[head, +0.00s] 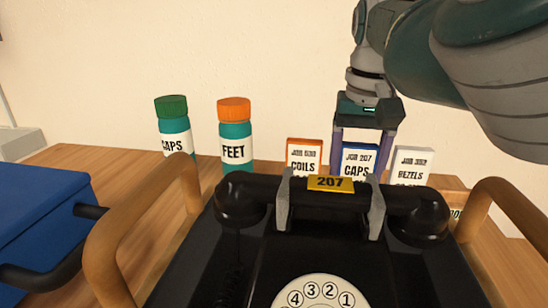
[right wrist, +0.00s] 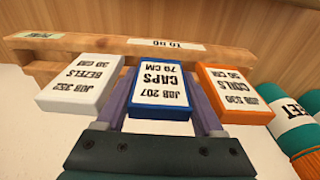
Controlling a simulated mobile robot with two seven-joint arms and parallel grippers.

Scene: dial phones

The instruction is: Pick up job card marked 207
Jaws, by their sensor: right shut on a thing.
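The job card marked 207 (head: 359,165) is a blue-edged block with a white label reading "JOB 207 CAPS"; its lower part is hidden behind the phone in the head view. The right wrist view shows the same card (right wrist: 161,88) with "70 CM" on it. My right gripper (head: 361,158) comes down from above and is shut on the card, one finger on each side; the fingers also show in the right wrist view (right wrist: 160,78). A black dial phone (head: 250,270) with a yellow 207 tag (head: 331,184) stands in front. My left gripper is not in view.
An orange-edged COILS card (head: 304,157) and a white BEZELS card (head: 411,164) flank the held card closely. A wooden rack (right wrist: 110,45) labelled "TO DO" lies by them. CAPS (head: 174,128) and FEET (head: 235,135) bottles stand left; a blue box (head: 40,220) is further left.

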